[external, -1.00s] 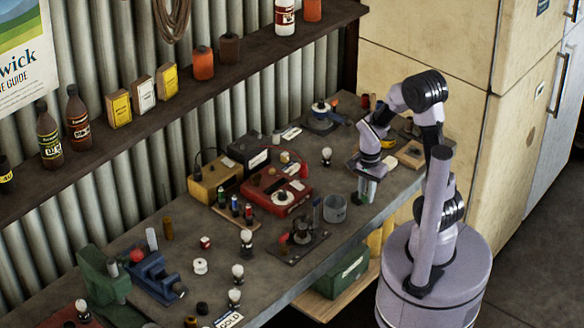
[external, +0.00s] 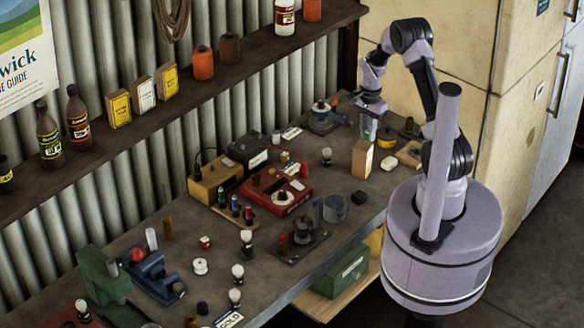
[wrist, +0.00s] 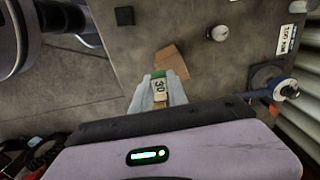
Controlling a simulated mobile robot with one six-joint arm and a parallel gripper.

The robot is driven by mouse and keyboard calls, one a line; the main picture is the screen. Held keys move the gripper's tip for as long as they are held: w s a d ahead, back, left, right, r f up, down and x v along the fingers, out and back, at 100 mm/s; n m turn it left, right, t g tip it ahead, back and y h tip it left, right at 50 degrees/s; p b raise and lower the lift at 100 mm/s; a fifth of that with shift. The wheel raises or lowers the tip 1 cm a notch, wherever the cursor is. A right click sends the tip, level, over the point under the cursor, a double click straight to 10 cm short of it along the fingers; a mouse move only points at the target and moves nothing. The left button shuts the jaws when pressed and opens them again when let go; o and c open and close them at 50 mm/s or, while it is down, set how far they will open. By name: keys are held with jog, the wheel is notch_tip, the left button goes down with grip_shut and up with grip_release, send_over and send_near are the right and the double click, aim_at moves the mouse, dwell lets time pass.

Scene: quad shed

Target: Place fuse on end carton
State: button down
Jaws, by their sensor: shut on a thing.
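My gripper (external: 369,131) is raised above the far right part of the bench. Its jaws are shut on a small green and white fuse marked 30 (wrist: 159,86), which sits between the fingertips in the wrist view. In the external view the fuse is too small to make out clearly. A tan upright block (external: 362,159) stands on the bench just below and left of the gripper. It also shows beyond the fuse in the wrist view (wrist: 172,60). Three cartons stand on the wall shelf: yellow (external: 119,109), white (external: 143,95) and yellow (external: 168,81), the two yellow ones at the row's ends.
Bottles (external: 77,118) and orange and brown jars (external: 203,63) share the shelf (external: 110,142). The bench holds a red device (external: 276,188), a yellow box (external: 214,179), a blue vise (external: 152,274), a grey cup (external: 334,208) and several bulbs. Bare bench lies left of the tan block.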

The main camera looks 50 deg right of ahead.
aim_at(361, 146)
jog(key=shift+w+d+f, duration=0.1)
jog(key=shift+w+d, duration=0.2)
jog(key=shift+w, duration=0.25)
jog(key=shift+w+d+f, duration=0.1)
jog(key=shift+w+d, duration=0.15)
jog(key=shift+w, duration=0.3)
notch_tip(361, 146, down, 3)
jog(key=shift+f, duration=0.25)
jog(key=c, duration=1.3)
grip_release()
